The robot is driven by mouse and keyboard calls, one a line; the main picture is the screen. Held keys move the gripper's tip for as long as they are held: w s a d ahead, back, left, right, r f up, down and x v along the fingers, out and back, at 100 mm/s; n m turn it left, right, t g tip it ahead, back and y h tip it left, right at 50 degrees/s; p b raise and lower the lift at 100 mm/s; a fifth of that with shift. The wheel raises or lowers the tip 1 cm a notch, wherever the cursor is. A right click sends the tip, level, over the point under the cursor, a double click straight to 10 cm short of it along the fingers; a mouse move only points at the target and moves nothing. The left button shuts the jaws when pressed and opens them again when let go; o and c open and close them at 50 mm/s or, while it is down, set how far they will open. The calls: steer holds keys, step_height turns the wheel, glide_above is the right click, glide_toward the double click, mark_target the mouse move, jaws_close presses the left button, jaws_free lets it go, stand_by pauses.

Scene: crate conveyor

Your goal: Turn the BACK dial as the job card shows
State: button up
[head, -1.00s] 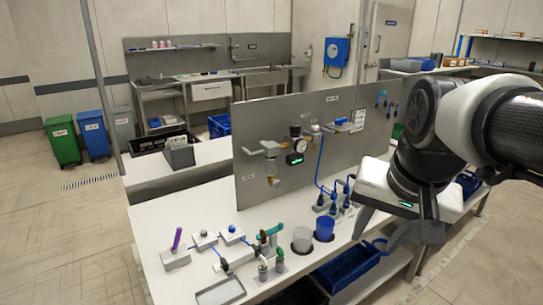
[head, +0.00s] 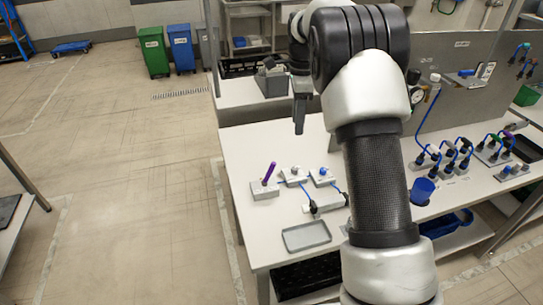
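My gripper (head: 299,128) hangs pointing down above the back left part of the white workbench (head: 245,150), seen edge-on; I cannot tell whether its fingers are apart. Two small light boxes with blue tops, one on the left (head: 294,176) and one on the right (head: 322,177), sit on the bench below it, apart from it. They may be dials, but are too small to read, and I cannot tell which is BACK. A small white card (head: 486,71) hangs on the grey upright panel (head: 450,100); its content is unreadable. My arm hides the middle of the bench.
A grey block with a purple lever (head: 266,185) stands left of the boxes. A grey tray (head: 306,236) lies at the bench front. A blue cup (head: 423,191) and several cabled plugs (head: 455,155) are to the right. The floor left of the bench is clear.

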mark_target(294, 168)
step_height(294, 168, down, 18)
steer(key=shift+r, duration=0.25)
steer(key=shift+c, duration=0.4)
jaws_close()
steer(key=shift+n, duration=0.3)
steer(key=n+b, duration=0.1)
steer(key=n, duration=0.4)
steer(key=shift+b, duration=0.35)
steer(key=n, duration=0.6)
steer(key=shift+b, duration=0.35)
